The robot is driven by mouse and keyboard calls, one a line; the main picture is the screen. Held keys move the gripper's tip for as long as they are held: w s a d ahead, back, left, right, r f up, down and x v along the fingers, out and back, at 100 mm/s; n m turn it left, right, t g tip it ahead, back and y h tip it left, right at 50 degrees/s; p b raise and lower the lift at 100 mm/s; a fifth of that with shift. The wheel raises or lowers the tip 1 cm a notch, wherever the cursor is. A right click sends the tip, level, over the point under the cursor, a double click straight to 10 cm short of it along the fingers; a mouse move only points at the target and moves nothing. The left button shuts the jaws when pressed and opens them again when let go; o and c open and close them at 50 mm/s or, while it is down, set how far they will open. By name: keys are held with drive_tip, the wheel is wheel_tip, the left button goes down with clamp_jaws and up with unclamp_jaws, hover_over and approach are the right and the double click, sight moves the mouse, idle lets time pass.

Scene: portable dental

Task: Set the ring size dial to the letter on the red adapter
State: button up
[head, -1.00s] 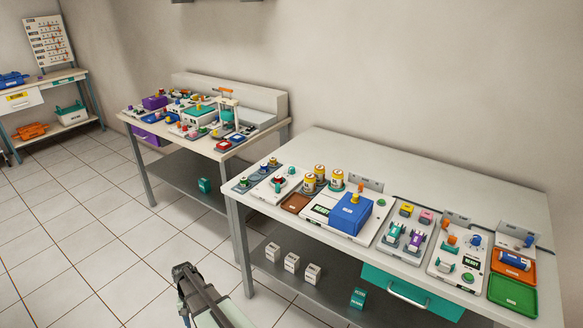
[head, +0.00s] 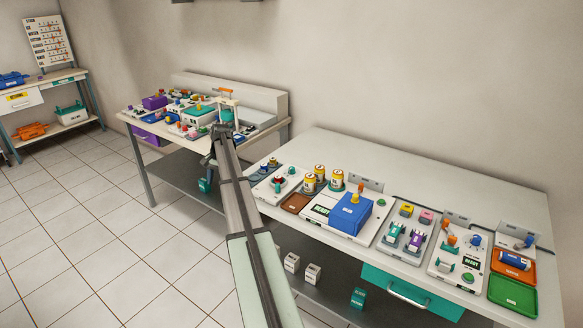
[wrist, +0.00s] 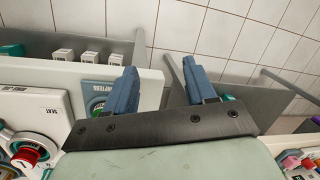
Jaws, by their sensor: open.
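My gripper (head: 222,131) is raised near the gap between the two tables in the head view. In the wrist view its two blue fingers (wrist: 161,88) are apart, with nothing between them. A tray marked ADAPTERS (wrist: 115,87) is partly hidden behind the left finger, and a green ringed part shows in it. A red round part (wrist: 28,156) sits on a white panel at the lower left, near the word SEAT. It may be the red adapter; its letter is not readable. I cannot tell which knob is the ring size dial.
The near table (head: 420,190) carries a blue box (head: 350,215), yellow jars (head: 318,175) and an orange and a green tray (head: 512,294). A crowded second table (head: 262,128) stands behind. White blocks (wrist: 90,58) sit on the lower shelf. The floor at left is clear.

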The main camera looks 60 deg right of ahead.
drive_tip(key=s+d+r+m, duration=0.2)
drive_tip(key=s+d+r, duration=0.1)
drive_tip(key=d+r, duration=0.6)
wheel_tip(320, 180, up, 4)
drive_tip(key=m+g+h, duration=0.1)
drive_tip(key=m+h, duration=0.1)
drive_tip(key=m, duration=0.3)
hover_over(291, 168)
wheel_tip(291, 168, down, 13)
drive_tip(key=shift+d, duration=0.15)
drive_tip(key=shift+c, duration=0.4)
clamp_jaws()
